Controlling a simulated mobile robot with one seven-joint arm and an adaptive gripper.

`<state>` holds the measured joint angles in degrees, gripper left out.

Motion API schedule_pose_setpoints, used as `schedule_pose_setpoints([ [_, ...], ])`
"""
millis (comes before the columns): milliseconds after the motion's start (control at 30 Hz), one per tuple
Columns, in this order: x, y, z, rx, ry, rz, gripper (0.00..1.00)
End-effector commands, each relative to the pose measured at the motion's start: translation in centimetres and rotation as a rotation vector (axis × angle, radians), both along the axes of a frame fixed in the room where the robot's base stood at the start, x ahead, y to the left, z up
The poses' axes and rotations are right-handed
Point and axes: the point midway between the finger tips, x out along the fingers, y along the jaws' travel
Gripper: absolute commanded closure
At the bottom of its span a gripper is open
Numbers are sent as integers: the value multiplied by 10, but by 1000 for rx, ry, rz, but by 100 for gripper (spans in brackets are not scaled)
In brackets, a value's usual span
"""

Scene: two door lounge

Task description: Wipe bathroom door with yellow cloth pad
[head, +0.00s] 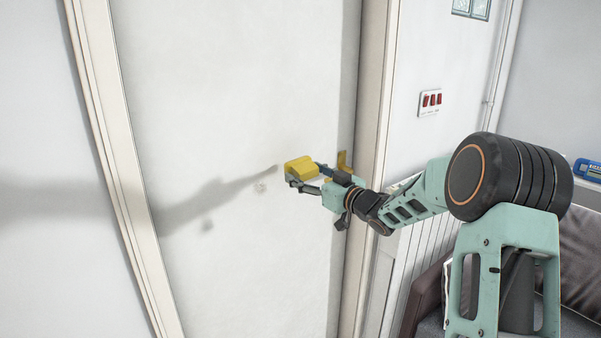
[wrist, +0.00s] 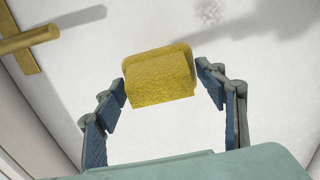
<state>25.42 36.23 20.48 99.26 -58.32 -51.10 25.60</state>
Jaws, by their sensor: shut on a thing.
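The yellow cloth pad (head: 299,168) is held at the tip of my gripper (head: 314,179), in front of the white door (head: 230,90). In the wrist view the pad (wrist: 158,75) sits between the two blue-padded fingers of my gripper (wrist: 165,90). Its far side faces the door surface (wrist: 260,75); I cannot tell whether it touches. The brass door handle (head: 343,162) is just behind my gripper, partly hidden.
The door frame (head: 371,120) stands right of the door. A switch panel (head: 430,101) is on the wall beyond it. A white radiator (head: 415,235) and a dark sofa (head: 580,265) are at the lower right. The handle (wrist: 20,40) is close on the left in the wrist view.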

Motion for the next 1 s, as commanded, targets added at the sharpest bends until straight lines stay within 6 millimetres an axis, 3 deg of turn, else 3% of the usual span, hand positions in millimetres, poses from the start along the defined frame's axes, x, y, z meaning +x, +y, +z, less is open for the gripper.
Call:
schedule_pose_setpoints([
  [467, -6, -4, 0, 0, 0, 0, 55],
  [800, -28, -18, 1, 0, -1, 1, 55],
  [1000, -29, -19, 0, -1, -1, 1, 55],
])
